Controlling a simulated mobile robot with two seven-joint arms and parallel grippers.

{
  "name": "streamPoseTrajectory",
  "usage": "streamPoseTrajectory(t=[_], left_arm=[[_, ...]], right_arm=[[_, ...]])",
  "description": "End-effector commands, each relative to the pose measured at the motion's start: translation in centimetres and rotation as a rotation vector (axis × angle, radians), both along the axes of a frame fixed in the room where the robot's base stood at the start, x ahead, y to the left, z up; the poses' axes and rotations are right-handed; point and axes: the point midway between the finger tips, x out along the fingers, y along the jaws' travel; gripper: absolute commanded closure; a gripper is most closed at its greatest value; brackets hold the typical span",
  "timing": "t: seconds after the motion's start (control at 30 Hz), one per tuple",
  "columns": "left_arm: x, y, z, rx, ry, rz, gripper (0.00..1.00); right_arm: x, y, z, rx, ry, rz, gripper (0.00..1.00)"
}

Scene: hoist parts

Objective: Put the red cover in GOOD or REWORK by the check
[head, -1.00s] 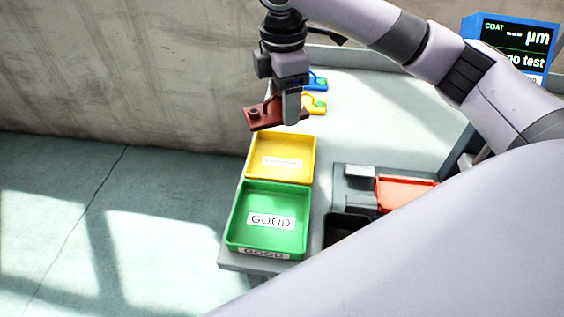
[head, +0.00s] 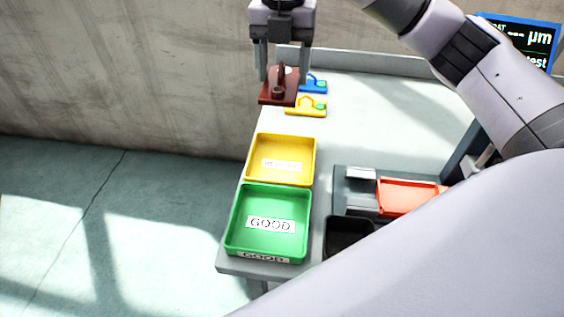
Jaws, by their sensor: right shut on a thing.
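The dark red cover (head: 272,99) is in my right gripper (head: 282,76), with its raised post and loop upward. My right gripper is shut on it, above the table's far left part, beyond the yellow bin. The green GOOD bin (head: 237,226) stands empty at the table's near left corner. The yellow bin (head: 254,158) stands empty right behind it; its label is too blurred to read. The coating meter (head: 517,38) at the top right shows dashes, "µm" and "test", partly hidden by my arm. My left gripper is not in view.
A blue part (head: 316,83) and a yellow part (head: 303,106) lie beside the held cover. A grey fixture with an orange-red tray (head: 408,197) and a black bin (head: 346,232) are right of the bins. A wall runs behind the table (head: 345,115). My arm covers the lower right.

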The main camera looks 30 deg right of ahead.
Motion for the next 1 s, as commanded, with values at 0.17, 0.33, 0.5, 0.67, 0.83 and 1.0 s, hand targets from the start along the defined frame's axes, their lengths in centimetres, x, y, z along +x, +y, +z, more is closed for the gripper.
streamPoseTrajectory(t=[0.17, 0.33, 0.5, 0.67, 0.83, 1.0], left_arm=[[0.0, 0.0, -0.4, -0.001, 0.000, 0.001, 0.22], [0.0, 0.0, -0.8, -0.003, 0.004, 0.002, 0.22], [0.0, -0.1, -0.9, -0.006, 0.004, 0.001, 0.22], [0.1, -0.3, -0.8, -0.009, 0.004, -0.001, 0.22], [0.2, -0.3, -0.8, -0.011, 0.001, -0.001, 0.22], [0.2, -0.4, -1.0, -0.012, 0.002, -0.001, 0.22]], right_arm=[[-0.1, -0.1, -3.1, -0.003, 0.005, 0.009, 0.78], [-0.1, -0.1, -7.8, -0.002, 0.004, 0.008, 0.78], [-0.1, -0.1, -11.8, -0.001, 0.003, 0.007, 0.78], [0.0, 0.0, -13.8, -0.001, 0.001, 0.007, 0.78], [-0.1, -0.1, -15.4, -0.001, 0.002, 0.007, 0.78], [-0.1, -0.1, -18.4, -0.002, 0.002, 0.006, 0.78]])
